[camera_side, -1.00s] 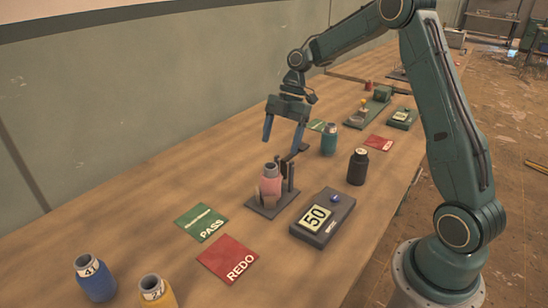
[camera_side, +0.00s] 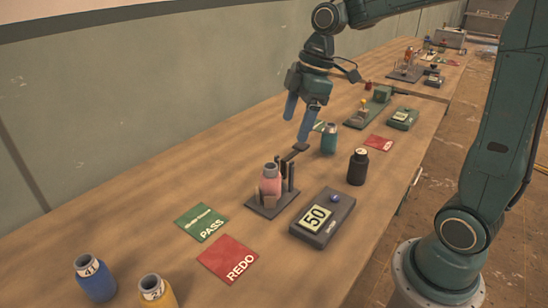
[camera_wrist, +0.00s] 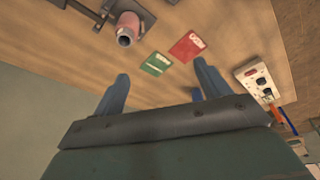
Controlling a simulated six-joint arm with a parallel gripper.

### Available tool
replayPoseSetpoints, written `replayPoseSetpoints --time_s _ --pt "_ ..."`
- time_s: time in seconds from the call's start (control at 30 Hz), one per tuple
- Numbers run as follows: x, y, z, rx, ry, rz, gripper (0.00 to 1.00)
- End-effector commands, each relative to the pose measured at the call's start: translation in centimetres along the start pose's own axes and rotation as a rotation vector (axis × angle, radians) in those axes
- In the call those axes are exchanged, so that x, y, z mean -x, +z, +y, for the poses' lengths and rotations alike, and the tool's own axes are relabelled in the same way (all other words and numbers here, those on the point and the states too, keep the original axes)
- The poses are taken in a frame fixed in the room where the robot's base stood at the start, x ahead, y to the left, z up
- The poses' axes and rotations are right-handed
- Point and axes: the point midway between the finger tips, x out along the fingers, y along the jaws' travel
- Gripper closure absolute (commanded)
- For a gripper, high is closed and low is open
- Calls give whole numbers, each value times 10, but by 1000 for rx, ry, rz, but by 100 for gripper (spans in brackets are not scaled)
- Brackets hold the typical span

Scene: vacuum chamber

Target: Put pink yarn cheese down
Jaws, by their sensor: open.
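The pink yarn cheese (camera_side: 271,181) stands upright on a dark fixture (camera_side: 262,205) with upright posts beside it. It also shows at the top of the wrist view (camera_wrist: 127,28), with its open end visible. My gripper (camera_side: 297,124) is open and empty, above and behind the pink cheese, apart from it. In the wrist view my gripper (camera_wrist: 161,69) has its two blue fingers spread wide with nothing between them.
A green PASS card (camera_side: 202,222) and a red REDO card (camera_side: 229,259) lie in front. A dark box showing 50 (camera_side: 321,218) sits to the right. Blue (camera_side: 95,278), yellow (camera_side: 157,292), teal (camera_side: 329,139) and black (camera_side: 358,167) cheeses stand around.

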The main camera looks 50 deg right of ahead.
Motion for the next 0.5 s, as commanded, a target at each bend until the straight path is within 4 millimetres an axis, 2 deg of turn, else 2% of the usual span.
replayPoseSetpoints --time_s 0.2,0.5 --pt "25 7 -44 -196 90 10 24" --pt "44 30 -98 -474 199 62 24"
